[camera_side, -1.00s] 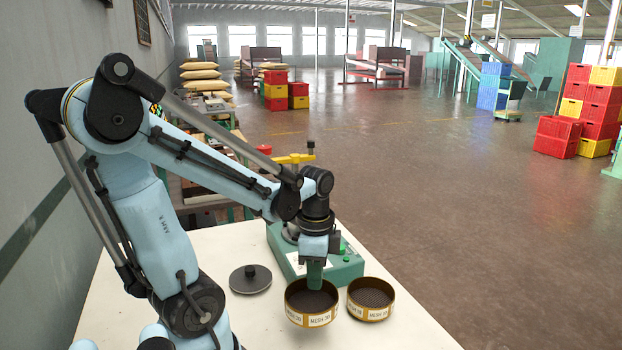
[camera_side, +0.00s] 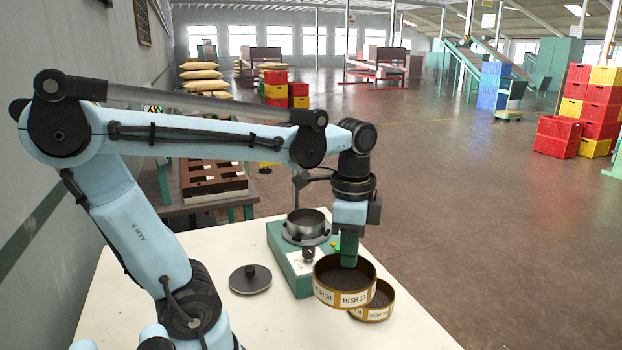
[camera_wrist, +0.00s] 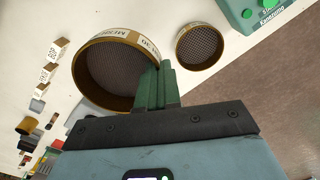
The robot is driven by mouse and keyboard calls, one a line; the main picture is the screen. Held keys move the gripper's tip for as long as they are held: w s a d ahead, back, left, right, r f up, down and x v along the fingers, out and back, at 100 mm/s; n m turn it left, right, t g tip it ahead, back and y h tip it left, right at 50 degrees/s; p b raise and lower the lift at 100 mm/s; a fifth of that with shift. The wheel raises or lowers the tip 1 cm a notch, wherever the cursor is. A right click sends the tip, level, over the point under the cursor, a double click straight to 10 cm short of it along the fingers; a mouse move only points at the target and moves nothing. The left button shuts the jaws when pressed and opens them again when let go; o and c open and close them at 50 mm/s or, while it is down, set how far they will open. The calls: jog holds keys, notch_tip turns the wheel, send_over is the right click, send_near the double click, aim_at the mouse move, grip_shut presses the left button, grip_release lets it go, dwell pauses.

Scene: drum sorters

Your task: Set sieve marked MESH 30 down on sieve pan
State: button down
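The sieve hangs above the white table, slightly in front of and overlapping the second sieve in the side view. In the wrist view the green fingers (camera_wrist: 158,88) pinch the wall of this sieve (camera_wrist: 95,95), and its dark mesh shows. The sieve pan (camera_side: 306,222), a round grey metal dish, sits on the green shaker machine (camera_side: 285,258), behind and left of the held sieve. The pan is not clearly visible in the wrist view.
A smaller-looking brass sieve (camera_wrist: 201,47) stands on the table, its label partly hidden in the side view. A dark round lid with a knob (camera_side: 250,279) lies left of the shaker. Small labelled blocks (camera_wrist: 48,60) show in the wrist view.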

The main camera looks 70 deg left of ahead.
jog(key=w+a+r+m, duration=0.1)
jog(key=w+a+r, duration=0.1)
jog(key=w+a, duration=0.35)
jog(key=w+a+r+m, duration=0.2)
jog(key=a, duration=0.6)
jog(key=a+m, duration=0.2)
jog(key=a, duration=1.4)
jog(key=shift+s, duration=0.3)
jog(key=shift+a, duration=0.15)
jog(key=shift+f, duration=2.9)
jog(key=shift+f, duration=1.1)
jog(key=c, duration=1.8)
grip_release()
jog(key=o, duration=0.5)
jog(key=shift+o, duration=0.2)
